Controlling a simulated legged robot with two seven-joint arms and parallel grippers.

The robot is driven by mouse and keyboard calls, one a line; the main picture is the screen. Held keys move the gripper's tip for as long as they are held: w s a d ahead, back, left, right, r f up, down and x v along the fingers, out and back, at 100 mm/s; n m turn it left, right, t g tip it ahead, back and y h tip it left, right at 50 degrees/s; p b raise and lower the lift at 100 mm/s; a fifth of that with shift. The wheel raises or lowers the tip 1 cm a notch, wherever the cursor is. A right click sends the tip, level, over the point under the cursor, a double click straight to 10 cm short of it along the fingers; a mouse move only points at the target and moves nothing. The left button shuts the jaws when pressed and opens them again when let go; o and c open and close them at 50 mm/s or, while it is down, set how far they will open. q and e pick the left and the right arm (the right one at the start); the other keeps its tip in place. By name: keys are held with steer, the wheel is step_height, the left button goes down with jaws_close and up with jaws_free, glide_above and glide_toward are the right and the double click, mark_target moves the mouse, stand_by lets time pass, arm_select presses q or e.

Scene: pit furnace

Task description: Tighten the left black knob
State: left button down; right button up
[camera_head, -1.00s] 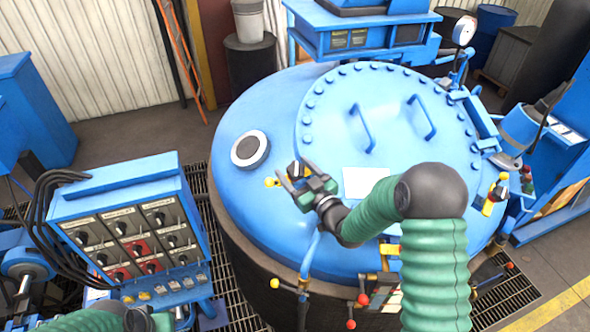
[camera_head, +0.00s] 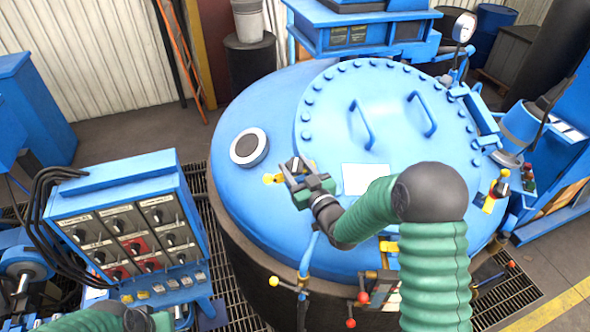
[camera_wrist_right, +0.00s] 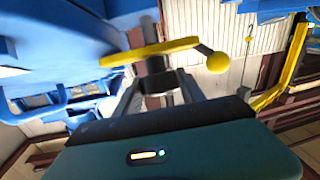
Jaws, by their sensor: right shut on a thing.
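The left black knob (camera_head: 296,165) stands on the blue furnace lid (camera_head: 240,195), beside a yellow handle (camera_head: 271,178). My right gripper (camera_head: 289,170) is at the knob, with its fingers around it. In the right wrist view, the dark knob (camera_wrist_right: 156,78) sits between the two fingers, under a yellow bar (camera_wrist_right: 150,52) ending in a yellow ball (camera_wrist_right: 217,63). The right gripper is shut on the knob, which the fingers partly hide. My left gripper (camera_head: 140,318) shows only in part at the bottom left edge, away from the lid; its fingers are unclear.
A blue control box (camera_head: 125,225) with several switches stands left of the furnace. A round port (camera_head: 249,146) and two lid handles (camera_head: 362,123) rise from the lid. Another black knob with yellow parts (camera_head: 500,185) is at the right rim. Red- and yellow-ended levers (camera_head: 350,323) stick out in front.

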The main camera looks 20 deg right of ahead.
steer(key=m+h+b, duration=0.2)
steer(key=h, duration=0.1)
steer(key=m+h+b, duration=0.1)
steer(key=m+b, duration=0.1)
steer(key=shift+a+f, duration=0.25)
steer(key=shift+f, duration=0.1)
steer(key=m+h+b, duration=0.2)
steer(key=m+h, duration=0.1)
steer(key=h, duration=0.1)
steer(key=shift+r+m+g, duration=0.15)
steer(key=shift+m+g, duration=0.15)
steer(key=m+g+h, duration=0.1)
steer(key=m+h, duration=0.2)
steer(key=shift+r+g, duration=0.15)
steer(key=shift+g, duration=0.15)
steer(key=shift+d+m+g+h, duration=0.1)
steer(key=shift+m+g+h, duration=1.1)
steer(key=shift+m+h, duration=0.3)
steer(key=shift+m, duration=0.3)
steer(key=o, duration=1.1)
steer(key=shift+o, duration=1.4)
steer(key=shift+w, duration=0.1)
